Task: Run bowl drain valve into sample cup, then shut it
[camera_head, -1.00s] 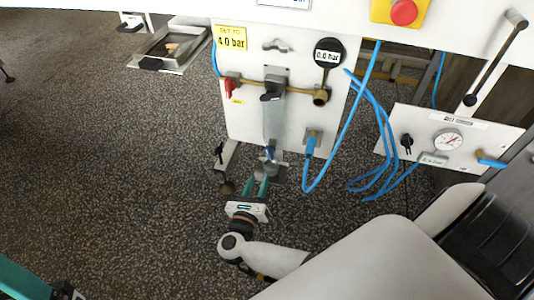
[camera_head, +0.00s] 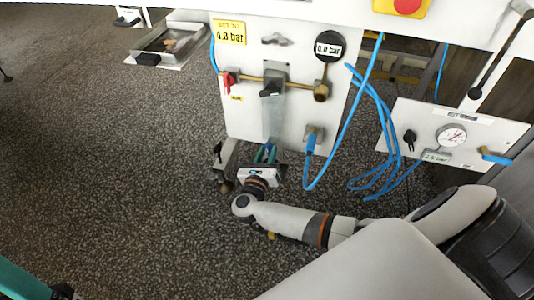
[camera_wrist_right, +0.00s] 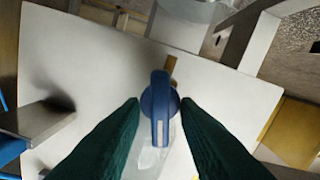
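The clear bowl (camera_head: 272,120) hangs below the black-topped unit on the white panel. Its blue drain valve (camera_wrist_right: 160,108) shows in the right wrist view, with a raised grip bar. My right gripper (camera_head: 266,155) is at the bottom of the bowl and hides the valve in the head view. In the wrist view its green fingers (camera_wrist_right: 160,115) stand apart on both sides of the valve, with only slim gaps. A grey, translucent round vessel (camera_wrist_right: 195,8), perhaps the sample cup, is cut off at the top. A teal part of my left gripper (camera_head: 22,284) shows at the lower left; its fingertips are unclear.
A bracket with a black knob (camera_head: 222,155) stands close left of my right gripper. A blue hose (camera_head: 335,150) loops down at the right. A red lever (camera_head: 228,80) and black gauge (camera_head: 329,46) are above. A second gauge panel (camera_head: 470,155) is further right.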

